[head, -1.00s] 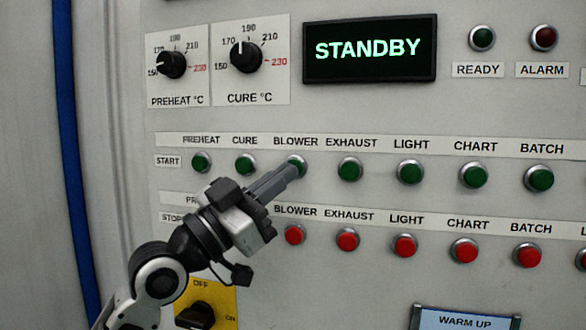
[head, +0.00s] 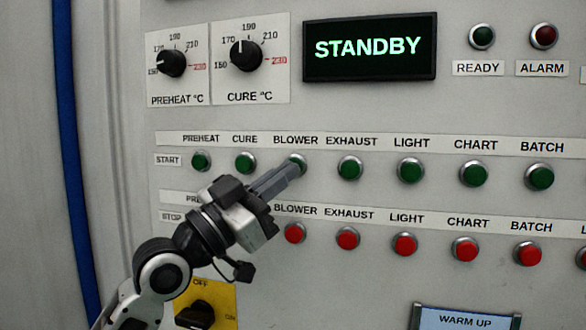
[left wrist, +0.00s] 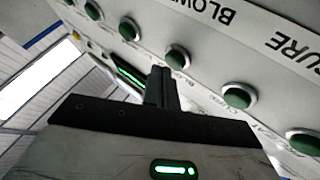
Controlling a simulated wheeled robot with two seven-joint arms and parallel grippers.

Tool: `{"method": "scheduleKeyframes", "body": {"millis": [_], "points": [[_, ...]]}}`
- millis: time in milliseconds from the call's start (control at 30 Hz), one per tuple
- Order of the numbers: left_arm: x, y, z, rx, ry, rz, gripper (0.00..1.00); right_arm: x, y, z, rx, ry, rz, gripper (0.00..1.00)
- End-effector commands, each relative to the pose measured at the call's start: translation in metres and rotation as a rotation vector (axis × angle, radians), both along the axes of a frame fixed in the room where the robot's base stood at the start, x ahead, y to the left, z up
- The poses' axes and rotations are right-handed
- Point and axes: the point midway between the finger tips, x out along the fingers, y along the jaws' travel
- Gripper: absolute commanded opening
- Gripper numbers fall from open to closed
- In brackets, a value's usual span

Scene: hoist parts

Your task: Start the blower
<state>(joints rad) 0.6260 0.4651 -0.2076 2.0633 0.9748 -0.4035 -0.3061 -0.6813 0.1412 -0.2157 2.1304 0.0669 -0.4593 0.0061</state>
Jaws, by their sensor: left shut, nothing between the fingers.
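The green BLOWER start button (head: 298,160) is in the START row of the panel in the head view, partly hidden by my left gripper. My left gripper (head: 292,170) is shut and empty. Its fingertips are at the lower left edge of this button. I cannot tell whether they touch or press it. In the left wrist view the shut fingers (left wrist: 161,86) point toward a green button (left wrist: 177,56) that lines up with the BLOWER label. The display (head: 369,48) reads STANDBY. My right gripper is not in view.
Green CURE (head: 245,162) and EXHAUST (head: 350,168) start buttons flank the BLOWER one. The red BLOWER stop button (head: 295,233) sits below, right of my gripper. A yellow-plated OFF/ON switch (head: 198,314) is below my wrist. Two temperature knobs are above.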

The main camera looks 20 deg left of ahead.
Motion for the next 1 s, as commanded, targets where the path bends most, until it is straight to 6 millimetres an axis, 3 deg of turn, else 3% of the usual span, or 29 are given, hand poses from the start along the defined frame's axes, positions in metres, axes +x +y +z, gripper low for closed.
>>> {"method": "scheduleKeyframes", "body": {"millis": [1000], "points": [[0.009, -0.0002, -0.0001, 0.0, 0.0, 0.0, 0.0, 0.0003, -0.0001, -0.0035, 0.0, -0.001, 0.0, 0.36]]}}
